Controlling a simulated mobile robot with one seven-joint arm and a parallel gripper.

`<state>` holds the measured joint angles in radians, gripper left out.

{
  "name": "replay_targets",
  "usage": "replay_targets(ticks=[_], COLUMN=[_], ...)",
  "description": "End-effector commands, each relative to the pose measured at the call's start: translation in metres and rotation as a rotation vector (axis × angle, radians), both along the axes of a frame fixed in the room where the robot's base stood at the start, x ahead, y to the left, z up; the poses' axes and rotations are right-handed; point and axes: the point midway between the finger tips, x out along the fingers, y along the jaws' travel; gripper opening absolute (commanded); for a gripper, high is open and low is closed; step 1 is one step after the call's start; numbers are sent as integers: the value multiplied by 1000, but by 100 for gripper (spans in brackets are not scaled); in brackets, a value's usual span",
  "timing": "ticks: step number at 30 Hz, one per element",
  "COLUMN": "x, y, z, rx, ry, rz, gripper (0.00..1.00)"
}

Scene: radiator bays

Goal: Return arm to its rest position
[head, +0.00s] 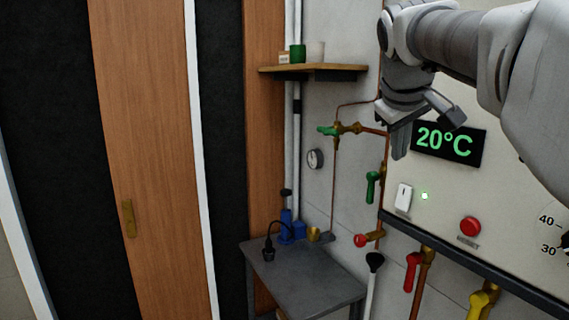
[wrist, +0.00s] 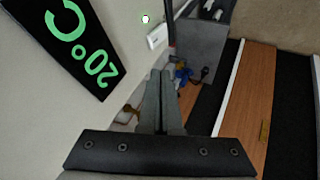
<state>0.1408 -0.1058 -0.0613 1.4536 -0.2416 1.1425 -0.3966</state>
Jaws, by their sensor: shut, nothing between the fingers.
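My arm reaches in from the upper right of the head view, in front of a pale control panel (head: 440,195). My gripper (head: 400,150) hangs at its end, left of the black display reading 20°C (head: 448,142). In the wrist view my gripper (wrist: 161,75) shows its two grey fingers together with nothing held. The display (wrist: 70,45) appears upside down at the left there. I cannot tell whether the fingers touch the panel.
Below the gripper are a white switch (head: 403,198), a red button (head: 470,227) and several coloured valve handles. A grey table (head: 310,275) stands at lower middle, under a wooden shelf (head: 312,69). A wooden door (head: 155,150) is at left.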

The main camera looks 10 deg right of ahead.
Motion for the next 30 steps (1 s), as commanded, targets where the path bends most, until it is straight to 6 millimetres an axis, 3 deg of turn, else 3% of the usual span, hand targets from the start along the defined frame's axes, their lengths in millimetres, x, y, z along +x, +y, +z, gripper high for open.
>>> replay_targets(ticks=[6,19,23,30], x=[-7,-12,-30,-90], y=[1,6,23,75], z=[14,8,-15,-96], rx=[0,12,61,212], ry=[-1,1,0,11], rz=[0,0,3,-8], gripper=[0,0,0,0])
